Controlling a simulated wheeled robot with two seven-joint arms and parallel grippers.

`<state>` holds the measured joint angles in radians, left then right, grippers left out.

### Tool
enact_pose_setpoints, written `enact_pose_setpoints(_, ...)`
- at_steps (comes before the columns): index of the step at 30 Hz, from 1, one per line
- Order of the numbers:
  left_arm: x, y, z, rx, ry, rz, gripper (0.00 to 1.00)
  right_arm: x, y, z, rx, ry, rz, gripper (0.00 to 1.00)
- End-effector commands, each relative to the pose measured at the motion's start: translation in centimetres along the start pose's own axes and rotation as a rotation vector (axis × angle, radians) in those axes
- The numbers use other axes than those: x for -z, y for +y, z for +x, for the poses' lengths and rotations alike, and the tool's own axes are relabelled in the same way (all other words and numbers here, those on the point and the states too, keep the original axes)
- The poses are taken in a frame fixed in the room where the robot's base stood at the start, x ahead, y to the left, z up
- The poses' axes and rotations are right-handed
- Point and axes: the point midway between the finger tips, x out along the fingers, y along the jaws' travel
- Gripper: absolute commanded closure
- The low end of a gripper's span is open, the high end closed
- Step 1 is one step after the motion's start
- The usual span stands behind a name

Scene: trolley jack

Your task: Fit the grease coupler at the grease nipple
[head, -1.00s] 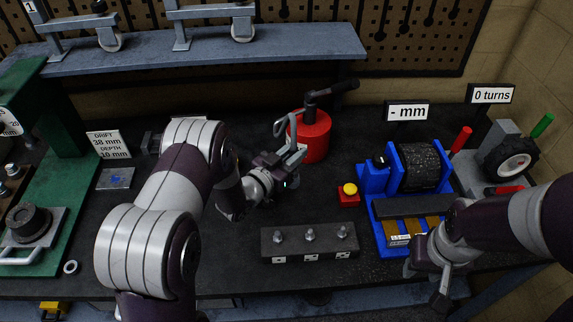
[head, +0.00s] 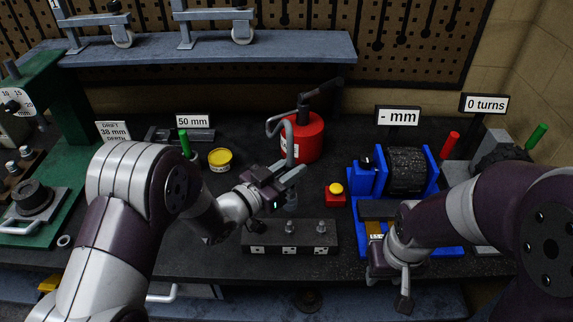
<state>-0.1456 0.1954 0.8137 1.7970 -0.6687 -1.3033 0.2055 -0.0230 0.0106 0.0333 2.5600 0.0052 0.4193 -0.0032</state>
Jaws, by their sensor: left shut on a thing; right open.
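My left gripper (head: 288,183) is shut on the grease coupler (head: 291,203), at the end of a grey hose (head: 270,124) that loops from the red grease pump (head: 312,138). The coupler points down. It shows just above the middle grease nipple (head: 289,227) on the dark block (head: 292,250); I cannot tell the gap or whether they line up. My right gripper (head: 388,284) is open and empty in front of the blue fixture.
A red box with a yellow button (head: 336,193) stands right of the coupler. The blue fixture (head: 362,180) with a black roller stands further right. A yellow tin (head: 220,160) and a green-handled tool (head: 185,142) stand behind my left arm.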

Motion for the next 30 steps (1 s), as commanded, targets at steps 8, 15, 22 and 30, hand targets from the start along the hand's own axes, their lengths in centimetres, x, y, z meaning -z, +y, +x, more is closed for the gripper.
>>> enact_pose_setpoints(8, -0.1, 0.0, 0.0, 0.001, 0.002, 0.001, 1.00, 0.0, 0.0, 0.3, 0.000, 0.000, 0.000, 0.57)
enact_pose_setpoints(15, -2.1, -0.1, 0.0, 0.001, 0.001, 0.000, 1.00, -0.3, 0.0, 2.2, 0.000, 0.000, 0.000, 0.57)
enact_pose_setpoints(22, -5.0, -0.1, 0.0, 0.001, 0.002, 0.000, 1.00, -0.6, 0.0, 4.8, 0.000, 0.000, 0.000, 0.57)
enact_pose_setpoints(30, -5.8, -0.1, 0.0, 0.001, 0.002, 0.001, 1.00, -0.7, 0.0, 5.4, 0.000, 0.000, 0.000, 0.57)
